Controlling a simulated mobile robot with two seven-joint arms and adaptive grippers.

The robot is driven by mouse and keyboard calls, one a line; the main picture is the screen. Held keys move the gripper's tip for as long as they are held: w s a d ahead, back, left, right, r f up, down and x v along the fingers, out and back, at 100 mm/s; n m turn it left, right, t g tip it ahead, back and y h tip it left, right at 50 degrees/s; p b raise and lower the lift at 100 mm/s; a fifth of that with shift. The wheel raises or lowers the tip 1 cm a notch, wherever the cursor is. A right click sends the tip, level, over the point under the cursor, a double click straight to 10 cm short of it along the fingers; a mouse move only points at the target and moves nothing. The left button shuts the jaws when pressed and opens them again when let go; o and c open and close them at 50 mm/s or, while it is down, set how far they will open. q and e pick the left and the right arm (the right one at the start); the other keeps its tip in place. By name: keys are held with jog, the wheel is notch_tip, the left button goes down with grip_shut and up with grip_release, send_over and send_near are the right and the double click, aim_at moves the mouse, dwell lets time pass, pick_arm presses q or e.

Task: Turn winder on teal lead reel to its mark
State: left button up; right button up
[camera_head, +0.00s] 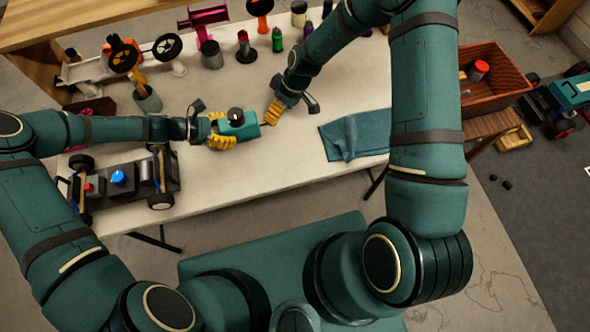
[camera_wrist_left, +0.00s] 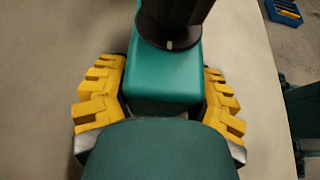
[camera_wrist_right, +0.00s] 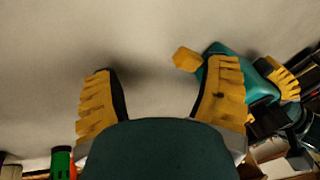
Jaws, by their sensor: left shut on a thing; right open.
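The teal lead reel (camera_head: 250,130) is a small teal box with a black round winder (camera_head: 235,113) on top. My left gripper (camera_head: 219,131) is shut on the reel's body, one yellow finger on each side. In the left wrist view the reel (camera_wrist_left: 163,82) fills the space between the fingers, and the winder (camera_wrist_left: 172,25) shows a small pale mark on its base. My right gripper (camera_head: 271,113) is open and empty, just right of the reel and apart from the winder. In the right wrist view, its right finger partly hides the reel (camera_wrist_right: 263,68).
A toy car chassis (camera_head: 120,180) stands at the table's left front. A folded teal cloth (camera_head: 355,135) lies to the right. Pots, bottles and a rack line the back edge. A wooden crate (camera_head: 490,85) stands beyond the right end. The table (camera_head: 240,185) is bare in front of the reel.

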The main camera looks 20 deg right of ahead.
aim_at(235, 113)
jog(key=s+m+t, duration=0.1)
jog(key=s+m, duration=0.1)
jog(key=s+d+m, duration=0.1)
jog(key=s, duration=0.1)
jog(key=shift+s+f+m+t, duration=0.1)
jog(key=shift+s+m+t, duration=0.2)
jog(key=shift+m+t, duration=0.1)
jog(key=s+m, duration=0.2)
jog(key=s, duration=0.3)
jog(key=s+a+m, duration=0.1)
jog(key=s+m, duration=0.1)
jog(key=s, duration=0.2)
jog(key=s+a+f+m, duration=0.1)
jog(key=s+m, duration=0.1)
jog(key=s, duration=0.3)
jog(key=shift+s+a, duration=0.1)
jog(key=shift+s, duration=0.25)
